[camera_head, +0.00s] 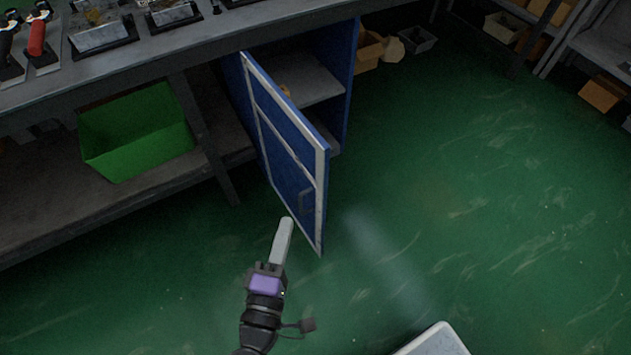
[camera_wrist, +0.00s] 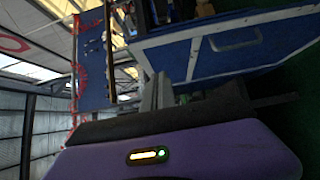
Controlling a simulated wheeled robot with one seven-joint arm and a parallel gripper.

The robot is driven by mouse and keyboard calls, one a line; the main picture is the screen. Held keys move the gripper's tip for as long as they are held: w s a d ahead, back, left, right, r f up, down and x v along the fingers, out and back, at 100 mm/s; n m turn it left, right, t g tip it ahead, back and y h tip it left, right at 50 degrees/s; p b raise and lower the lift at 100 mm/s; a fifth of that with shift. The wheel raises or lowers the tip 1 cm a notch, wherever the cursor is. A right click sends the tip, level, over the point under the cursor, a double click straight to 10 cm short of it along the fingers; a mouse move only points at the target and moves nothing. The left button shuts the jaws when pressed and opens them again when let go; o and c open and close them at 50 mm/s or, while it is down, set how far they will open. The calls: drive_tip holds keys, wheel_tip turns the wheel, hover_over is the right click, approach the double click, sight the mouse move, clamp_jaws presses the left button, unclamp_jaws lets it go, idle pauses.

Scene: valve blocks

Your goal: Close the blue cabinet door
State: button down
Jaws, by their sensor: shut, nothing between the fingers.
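The blue cabinet door (camera_head: 285,145) with a pale frame stands wide open, swung out from the blue cabinet (camera_head: 340,65) under the workbench. Its handle (camera_head: 304,200) is low near the free edge. In the head view my gripper (camera_head: 287,222) is shut and empty, to the left of the door's lower part; I cannot tell whether it touches. In the wrist view the fingers (camera_wrist: 157,95) point toward a blue panel (camera_wrist: 225,48) with a handle, which appears to be the door. The cabinet's shelves show behind the door.
A green bin (camera_head: 135,130) stands on the lower shelf left of the cabinet. The workbench (camera_head: 170,45) runs above, with tools on it. Boxes (camera_head: 368,48) lie beyond the cabinet. The green floor (camera_head: 470,220) to the right is clear.

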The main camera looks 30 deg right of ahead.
drive_tip(key=b, duration=0.1)
approach(321, 166)
drive_tip(key=w+d, duration=0.2)
drive_tip(key=w, duration=0.3)
drive_tip(key=shift+d+f, duration=0.15)
drive_tip(key=shift+d, duration=0.65)
drive_tip(key=shift+d, duration=0.1)
